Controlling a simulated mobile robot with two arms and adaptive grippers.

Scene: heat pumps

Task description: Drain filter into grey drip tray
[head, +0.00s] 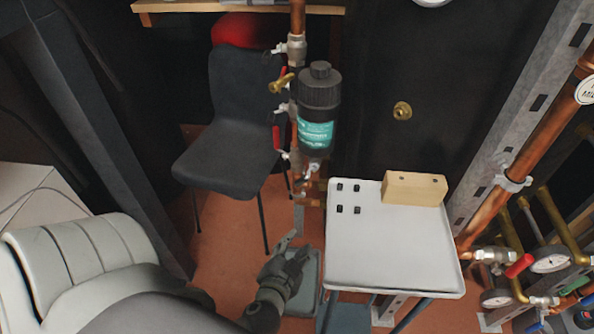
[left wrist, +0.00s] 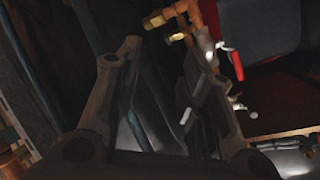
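The filter (head: 318,115) is a black canister with a teal label, upright on the copper pipework in the head view. A small valve with a light handle (head: 313,169) sits just below it. A flat grey tray (head: 305,292), apparently the drip tray, is low beside the white table and partly hidden by my left gripper (head: 296,250). That gripper is below the filter and over or beside the tray; I cannot tell whether they touch. In the left wrist view its fingers (left wrist: 160,85) are apart, with only dark, unclear surfaces between them. My right gripper is not in view.
A white table (head: 390,255) with a wooden block (head: 415,188) and several small black pieces stands to the right. A dark chair (head: 235,115) is behind left. Red-handled valves (head: 277,138) line the pipe. Copper pipes and gauges (head: 550,260) fill the right side.

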